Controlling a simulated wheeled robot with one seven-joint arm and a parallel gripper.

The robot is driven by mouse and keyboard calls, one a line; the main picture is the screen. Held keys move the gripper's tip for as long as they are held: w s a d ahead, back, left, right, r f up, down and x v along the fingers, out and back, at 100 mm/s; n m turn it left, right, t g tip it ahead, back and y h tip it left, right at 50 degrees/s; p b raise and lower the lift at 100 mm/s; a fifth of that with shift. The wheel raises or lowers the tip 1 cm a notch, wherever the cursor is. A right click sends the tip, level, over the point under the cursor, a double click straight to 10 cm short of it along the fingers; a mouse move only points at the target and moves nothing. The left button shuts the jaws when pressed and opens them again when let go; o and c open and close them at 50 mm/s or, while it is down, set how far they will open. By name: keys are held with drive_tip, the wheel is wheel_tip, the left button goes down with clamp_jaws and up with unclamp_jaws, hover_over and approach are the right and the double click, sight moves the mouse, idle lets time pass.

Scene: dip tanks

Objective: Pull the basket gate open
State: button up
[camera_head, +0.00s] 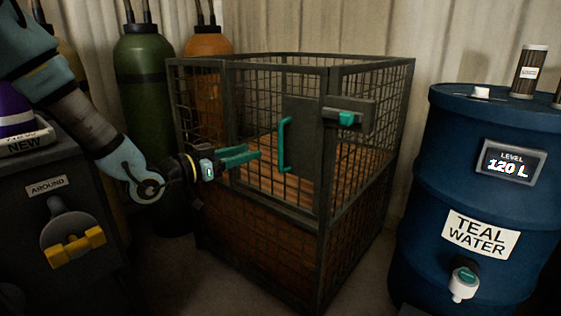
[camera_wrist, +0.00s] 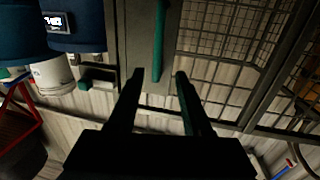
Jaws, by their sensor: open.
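The basket (camera_head: 325,190) is a dark wire-mesh cage with a wooden lower part. Its gate has a dark plate (camera_head: 303,112) bearing an upright teal handle (camera_head: 285,145). The gate looks flush with the frame. A dark latch block with a teal tab (camera_head: 347,118) sits right of the plate. My gripper (camera_head: 255,154) is open and empty, just left of the handle. In the wrist view, the handle (camera_wrist: 158,40) shows ahead of my open fingers (camera_wrist: 160,76), roughly in line with the gap between them. I see no contact with it.
A blue drum labelled teal water (camera_head: 480,190) stands right of the basket. Green (camera_head: 143,85) and orange (camera_head: 205,75) cylinders stand behind it on the left. A dark cabinet (camera_head: 65,215) with a yellow-handled valve is at the left. Floor shows between basket and drum.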

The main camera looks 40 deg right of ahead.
sight(279, 142)
drive_tip(key=d+b, duration=0.1)
drive_tip(key=d, duration=1)
drive_tip(key=shift+w+r, duration=0.1)
drive_tip(key=shift+w, duration=0.05)
clamp_jaws()
idle(1.2)
